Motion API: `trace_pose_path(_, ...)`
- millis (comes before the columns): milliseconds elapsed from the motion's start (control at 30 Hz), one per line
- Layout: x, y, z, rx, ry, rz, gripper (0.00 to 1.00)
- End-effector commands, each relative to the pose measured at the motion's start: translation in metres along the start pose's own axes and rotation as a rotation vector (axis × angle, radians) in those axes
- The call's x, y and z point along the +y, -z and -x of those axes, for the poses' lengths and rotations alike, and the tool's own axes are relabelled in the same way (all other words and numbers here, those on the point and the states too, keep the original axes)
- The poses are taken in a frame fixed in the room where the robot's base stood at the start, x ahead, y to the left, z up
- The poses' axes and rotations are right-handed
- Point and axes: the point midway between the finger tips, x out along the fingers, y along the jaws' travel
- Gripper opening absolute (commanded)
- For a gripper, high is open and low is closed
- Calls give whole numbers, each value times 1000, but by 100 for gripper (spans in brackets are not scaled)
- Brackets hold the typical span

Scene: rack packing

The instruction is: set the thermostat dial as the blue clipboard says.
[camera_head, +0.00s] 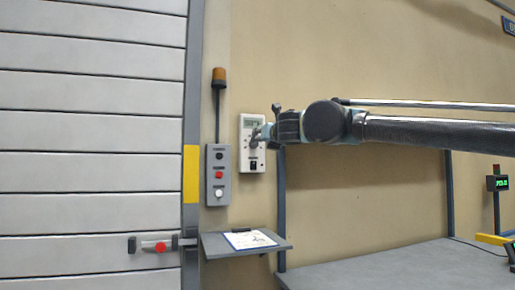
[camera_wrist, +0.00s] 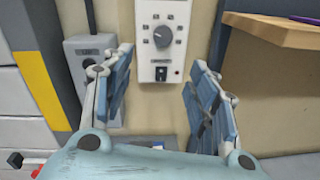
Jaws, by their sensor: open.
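The thermostat (camera_head: 244,160) is a white wall box with a small display, partly hidden behind my gripper (camera_head: 262,134). In the wrist view its round grey dial (camera_wrist: 164,36) is ringed by small dark marks, with a black switch below. The dial's exact setting is too small to read. My gripper (camera_wrist: 161,58) is open and empty, its fingers spread either side of the thermostat, with the dial ahead of the gap. The clipboard (camera_head: 250,239) lies on a small grey shelf below, bearing a white sheet whose writing I cannot read.
A grey button box (camera_head: 218,175) with an orange beacon (camera_head: 219,77) above it is left of the thermostat. A shutter door (camera_head: 90,130) fills the left. The shelf (camera_head: 215,245) juts out below. A grey worktop (camera_head: 390,268) is at lower right.

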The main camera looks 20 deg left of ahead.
Motion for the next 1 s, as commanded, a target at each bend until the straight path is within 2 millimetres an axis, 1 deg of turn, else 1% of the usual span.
trace_pose_path(100, -5, -1, -14, -1, 9, -1, 54)
trace_pose_path(367, -9, -1, -55, -2, 13, -2, 54)
trace_pose_path(800, -10, -2, -121, -2, 13, -3, 54)
trace_pose_path(1000, -10, -1, -147, -2, 13, -3, 54)
